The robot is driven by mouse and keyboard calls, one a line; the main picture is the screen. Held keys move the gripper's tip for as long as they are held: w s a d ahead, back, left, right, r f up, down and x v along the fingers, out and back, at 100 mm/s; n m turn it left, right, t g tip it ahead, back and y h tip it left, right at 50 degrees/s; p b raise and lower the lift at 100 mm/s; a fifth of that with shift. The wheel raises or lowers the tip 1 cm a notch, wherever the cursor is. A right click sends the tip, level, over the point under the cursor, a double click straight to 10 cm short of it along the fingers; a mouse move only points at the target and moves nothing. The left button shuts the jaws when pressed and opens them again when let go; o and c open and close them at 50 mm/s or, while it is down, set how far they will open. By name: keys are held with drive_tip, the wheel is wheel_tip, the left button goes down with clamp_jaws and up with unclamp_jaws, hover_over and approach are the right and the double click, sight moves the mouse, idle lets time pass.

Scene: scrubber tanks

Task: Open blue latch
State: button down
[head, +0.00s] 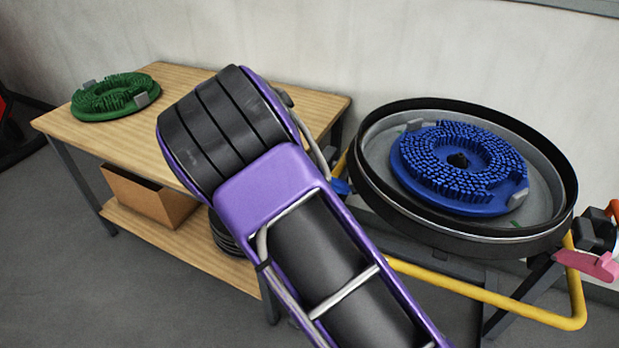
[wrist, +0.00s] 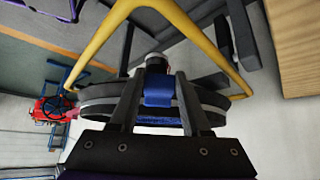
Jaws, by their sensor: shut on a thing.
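The blue latch (wrist: 158,90) is in the middle of the wrist view, between the two dark fingers of my gripper (wrist: 160,82). The fingers are shut on it. In the head view a small blue piece (head: 341,187) shows at the left side of the round black-rimmed tank (head: 362,180), partly behind my purple arm. My gripper is hidden behind the arm in that view. A blue bristle brush disc (head: 470,205) lies inside the tank.
A wooden table (head: 185,80) at the left holds a green brush disc (head: 112,97), with a cardboard box (head: 150,200) on its lower shelf. A yellow tube frame (head: 480,294) runs below the tank. A pink lever (head: 590,264) is at the far right.

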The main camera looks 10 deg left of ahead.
drive_tip(key=shift+s+a+f, duration=0.25)
drive_tip(key=shift+s+f, duration=0.05)
drive_tip(key=shift+f, duration=0.25)
drive_tip(key=c, duration=0.6)
unclamp_jaws()
drive_tip(key=shift+c, duration=0.2)
drive_tip(key=shift+o, duration=1.1)
drive_tip(key=shift+w, duration=0.1)
drive_tip(key=shift+o, duration=0.3)
drive_tip(key=shift+r, duration=0.15)
drive_tip(key=shift+w+r, duration=0.1)
drive_tip(key=p+v, duration=0.2)
drive_tip(key=v, duration=1.5)
drive_tip(key=shift+a+r+p, duration=0.1)
drive_tip(key=shift+p, duration=0.2)
